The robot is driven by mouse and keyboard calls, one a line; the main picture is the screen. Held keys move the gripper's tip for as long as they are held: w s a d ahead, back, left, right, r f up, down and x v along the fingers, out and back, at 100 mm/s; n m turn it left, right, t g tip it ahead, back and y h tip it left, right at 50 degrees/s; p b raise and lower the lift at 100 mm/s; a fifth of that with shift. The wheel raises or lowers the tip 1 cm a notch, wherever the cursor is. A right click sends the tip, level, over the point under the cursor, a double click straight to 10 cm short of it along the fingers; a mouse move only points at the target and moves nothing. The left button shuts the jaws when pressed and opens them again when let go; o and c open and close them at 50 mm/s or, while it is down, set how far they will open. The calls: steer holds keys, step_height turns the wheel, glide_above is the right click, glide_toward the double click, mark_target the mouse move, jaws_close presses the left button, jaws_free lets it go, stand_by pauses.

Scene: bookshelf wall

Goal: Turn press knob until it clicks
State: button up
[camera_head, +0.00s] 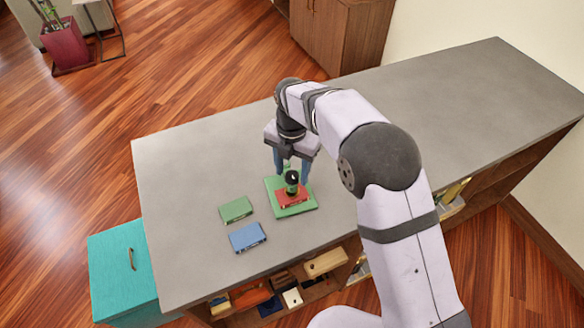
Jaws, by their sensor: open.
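The press (302,207) stands on the grey counter, with a flat green base and a red block on top of it. Its knob (291,177) is a small dark piece with green below, upright over the red block. My gripper (291,173) points down at the knob. Its two blue fingers are spread apart, one on the left of the knob and one on the right. I cannot tell whether either finger touches the knob.
A green book-like block (235,209) and a blue one (247,237) lie left of the press. The grey counter (440,100) is bare at the right and back. Shelves with several books (257,297) are below its front edge. A teal cabinet (120,262) stands at the left.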

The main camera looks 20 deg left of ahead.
steer(key=shift+f, duration=0.15)
steer(key=shift+c, duration=0.3)
steer(key=c, duration=1)
steer(key=shift+m, duration=0.3)
